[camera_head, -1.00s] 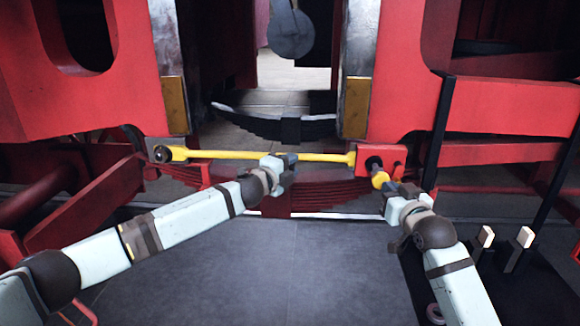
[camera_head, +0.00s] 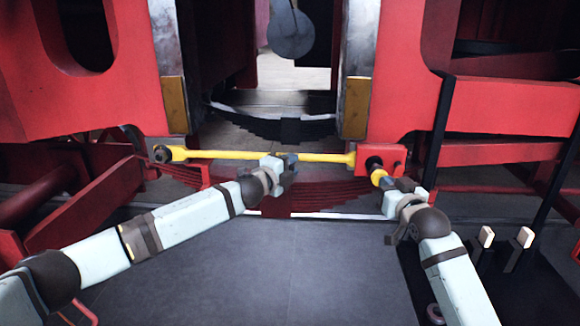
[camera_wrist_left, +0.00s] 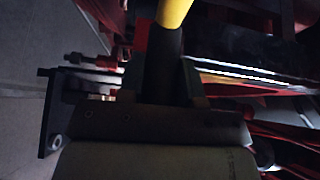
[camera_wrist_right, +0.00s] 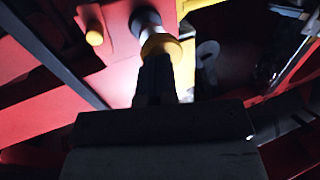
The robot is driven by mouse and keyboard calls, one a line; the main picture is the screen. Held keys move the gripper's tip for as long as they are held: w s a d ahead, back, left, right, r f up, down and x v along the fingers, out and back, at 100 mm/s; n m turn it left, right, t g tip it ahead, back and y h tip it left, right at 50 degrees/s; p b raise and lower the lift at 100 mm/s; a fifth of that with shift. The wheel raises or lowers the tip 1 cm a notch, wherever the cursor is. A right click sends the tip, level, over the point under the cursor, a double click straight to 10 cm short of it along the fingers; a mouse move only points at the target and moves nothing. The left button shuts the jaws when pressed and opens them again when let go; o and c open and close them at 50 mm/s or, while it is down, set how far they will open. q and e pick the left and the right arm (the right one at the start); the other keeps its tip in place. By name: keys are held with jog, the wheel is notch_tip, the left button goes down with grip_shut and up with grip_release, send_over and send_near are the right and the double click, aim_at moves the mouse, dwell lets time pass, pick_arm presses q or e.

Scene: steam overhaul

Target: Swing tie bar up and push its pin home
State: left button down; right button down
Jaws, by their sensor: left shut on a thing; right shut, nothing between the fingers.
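The yellow tie bar (camera_head: 235,155) spans nearly level between the two red frame sides in the head view. Its left end is at a dark pivot (camera_head: 162,153); its right end meets a red bracket (camera_head: 393,155). My left gripper (camera_head: 288,170) is shut on the bar right of its middle; the bar (camera_wrist_left: 175,12) also runs up from between its fingers in the left wrist view.
A black stand with pale-topped posts (camera_head: 486,237) is at the lower right. Black uprights (camera_head: 438,135) rise right of the bracket. Red leaf springs (camera_head: 320,195) lie behind and below the bar. The grey floor (camera_head: 300,275) between my arms is clear.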

pick_arm(q)
jog(key=shift+w+r, duration=0.1)
jog(key=shift+r, duration=0.6)
pick_arm(e)
jog(key=shift+d+v, duration=0.15)
jog(key=shift+v, duration=1.1)
jog(key=shift+d+v, duration=0.2)
jog(key=shift+v, duration=1)
jog(key=shift+w+r, duration=0.1)
pick_arm(q)
jog(key=c, duration=1)
grip_release()
jog(key=o, duration=0.3)
jog(key=shift+s, duration=0.2)
pick_arm(e)
jog(key=shift+r, duration=0.1)
pick_arm(q)
jog(key=shift+a+f, duration=0.1)
jog(key=shift+f, duration=0.15)
